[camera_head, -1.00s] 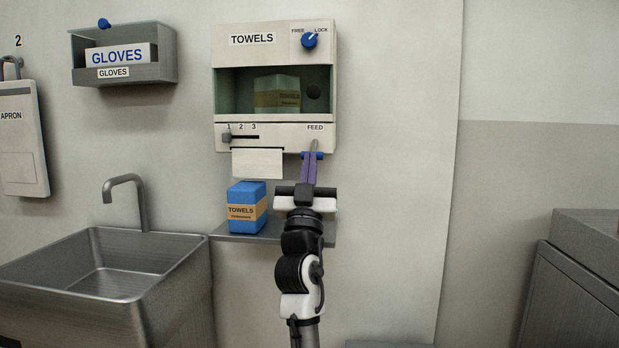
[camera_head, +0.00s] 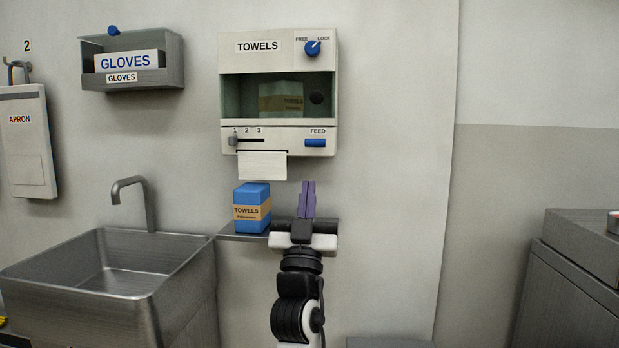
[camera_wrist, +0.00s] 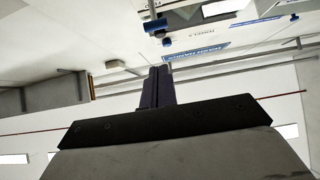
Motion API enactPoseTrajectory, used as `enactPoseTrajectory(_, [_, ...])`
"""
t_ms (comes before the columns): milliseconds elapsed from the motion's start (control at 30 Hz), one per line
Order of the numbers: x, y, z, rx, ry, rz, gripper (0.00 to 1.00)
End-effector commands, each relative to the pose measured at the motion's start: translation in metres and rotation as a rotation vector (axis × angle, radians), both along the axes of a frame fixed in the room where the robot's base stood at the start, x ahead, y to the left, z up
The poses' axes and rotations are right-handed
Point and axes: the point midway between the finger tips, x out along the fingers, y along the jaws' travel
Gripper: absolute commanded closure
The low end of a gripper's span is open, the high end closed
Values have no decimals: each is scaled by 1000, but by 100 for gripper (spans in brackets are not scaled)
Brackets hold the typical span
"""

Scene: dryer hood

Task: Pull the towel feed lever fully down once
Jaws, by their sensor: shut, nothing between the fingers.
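The towel dispenser (camera_head: 228,105) hangs on the wall in the head view. Its feed lever (camera_head: 315,143) shows as a short blue bar just under the FEED label, at the lower right of the front. A white towel sheet (camera_head: 262,166) hangs from the slot below. My gripper (camera_head: 308,184) is below the lever and apart from it, with its purple fingers pointing up, shut and empty. The fingers also show in the wrist view (camera_wrist: 158,72), with nothing between them. Small blue parts appear above them there, but I cannot tell which one is the lever.
A blue towel pack (camera_head: 252,208) stands on a narrow shelf (camera_head: 240,237) close left of my gripper. A sink (camera_head: 120,280) with a tap (camera_head: 135,190) is at left. A glove box (camera_head: 128,60) is upper left. A steel cabinet (camera_head: 575,270) is at right. The wall right of the dispenser is clear.

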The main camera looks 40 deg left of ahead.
Motion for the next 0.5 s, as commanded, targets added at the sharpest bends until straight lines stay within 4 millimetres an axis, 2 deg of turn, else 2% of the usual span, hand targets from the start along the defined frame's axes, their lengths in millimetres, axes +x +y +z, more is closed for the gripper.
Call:
enactPoseTrajectory(133, [-10, -6, -14, 0, 1, 1, 100])
enactPoseTrajectory(500, [-13, -8, -17, 0, 1, 1, 100])
